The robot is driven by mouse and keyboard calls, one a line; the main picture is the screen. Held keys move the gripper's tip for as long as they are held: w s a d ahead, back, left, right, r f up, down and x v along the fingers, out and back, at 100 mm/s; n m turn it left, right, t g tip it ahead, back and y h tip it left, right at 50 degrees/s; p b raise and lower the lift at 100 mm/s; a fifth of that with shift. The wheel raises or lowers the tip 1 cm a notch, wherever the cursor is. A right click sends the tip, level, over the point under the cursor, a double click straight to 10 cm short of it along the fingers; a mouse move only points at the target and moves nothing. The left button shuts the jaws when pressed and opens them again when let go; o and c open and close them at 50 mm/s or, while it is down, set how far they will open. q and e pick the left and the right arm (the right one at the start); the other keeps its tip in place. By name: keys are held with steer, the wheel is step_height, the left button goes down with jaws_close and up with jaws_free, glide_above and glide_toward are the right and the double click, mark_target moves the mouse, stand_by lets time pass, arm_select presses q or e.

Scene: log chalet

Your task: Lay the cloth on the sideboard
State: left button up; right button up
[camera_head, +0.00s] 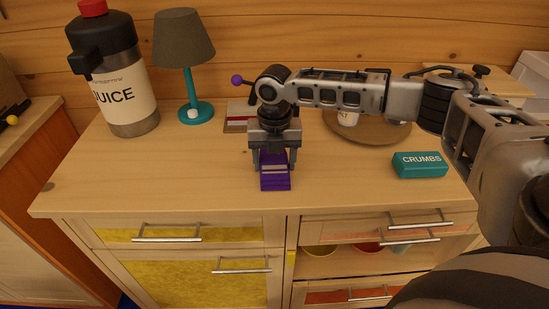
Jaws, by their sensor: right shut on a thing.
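The purple cloth (275,181), with pale stripes across it, is at the middle of the sideboard (150,185), near its front edge. My right gripper (274,163) comes in from the right, points down and is shut on the cloth. The cloth hangs or lies just below the fingers; I cannot tell whether it touches the wooden top. Its upper part is hidden between the fingers. My left gripper is not in view.
A juice jug (122,85) and a lamp (186,60) stand at the back left. A flat box or book (238,117) lies behind the gripper. A round tray (383,134) with a cup (348,118) and a teal "CRUMBS" box (420,166) are right. The front left top is clear.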

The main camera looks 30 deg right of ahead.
mark_target(275, 161)
steer(key=shift+f, duration=0.15)
steer(key=o, duration=0.9)
step_height(275, 161, up, 12)
steer(key=shift+r, duration=0.2)
stand_by(0.4)
